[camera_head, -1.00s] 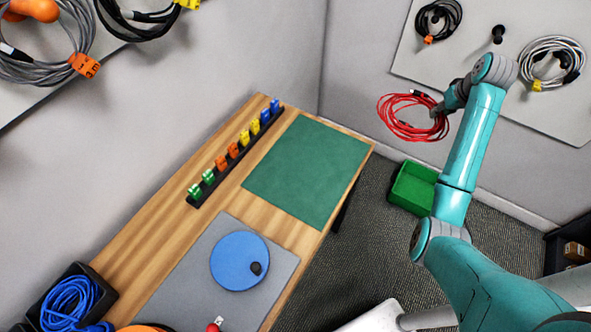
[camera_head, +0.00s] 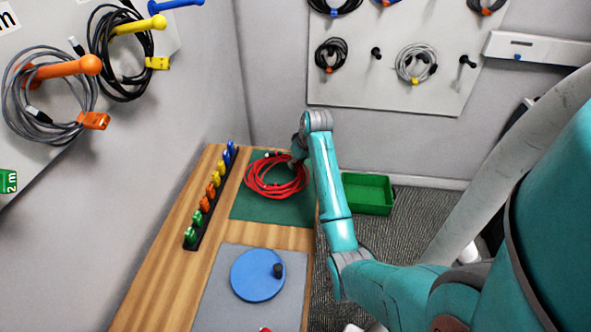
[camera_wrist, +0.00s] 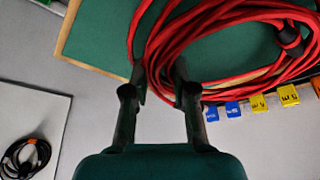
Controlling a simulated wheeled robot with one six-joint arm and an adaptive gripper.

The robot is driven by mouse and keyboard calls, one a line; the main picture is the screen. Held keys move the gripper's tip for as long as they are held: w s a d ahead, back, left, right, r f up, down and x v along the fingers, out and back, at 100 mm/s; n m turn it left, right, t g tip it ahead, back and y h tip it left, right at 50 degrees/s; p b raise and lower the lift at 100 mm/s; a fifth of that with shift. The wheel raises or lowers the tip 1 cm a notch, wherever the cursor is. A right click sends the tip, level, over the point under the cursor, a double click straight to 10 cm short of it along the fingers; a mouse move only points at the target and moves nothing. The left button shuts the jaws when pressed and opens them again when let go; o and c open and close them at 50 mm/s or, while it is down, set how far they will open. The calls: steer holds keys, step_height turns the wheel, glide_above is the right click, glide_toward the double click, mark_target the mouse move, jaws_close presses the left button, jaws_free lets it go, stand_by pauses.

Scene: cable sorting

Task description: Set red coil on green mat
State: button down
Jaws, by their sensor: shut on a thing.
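The red coil (camera_head: 276,193) is a loose ring of red cable with dark ends. It is over the green mat (camera_head: 270,211), which lies on the far part of the wooden bench. My gripper (camera_head: 297,159) is at the coil's far right edge and shut on it. In the wrist view my gripper's fingers (camera_wrist: 158,92) hold the near edge of the red coil (camera_wrist: 163,48), with the green mat (camera_wrist: 95,38) behind it. I cannot tell whether the coil touches the mat. My gripper's tips are partly hidden in the head view.
A black rack of coloured tags (camera_head: 211,196) runs along the mat's left side. A blue disc (camera_head: 257,275) with a black knob sits on a grey pad (camera_head: 215,300) nearer. A green bin (camera_head: 368,194) stands right of the bench. Cables hang on the wall panels.

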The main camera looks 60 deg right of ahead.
step_height(320, 180, down, 4)
steer(key=shift+d+r, duration=0.1)
steer(key=shift+r, duration=0.15)
steer(key=c, duration=0.9)
jaws_free()
steer(key=shift+s, duration=0.1)
steer(key=shift+c, duration=0.2)
steer(key=v, duration=1.2)
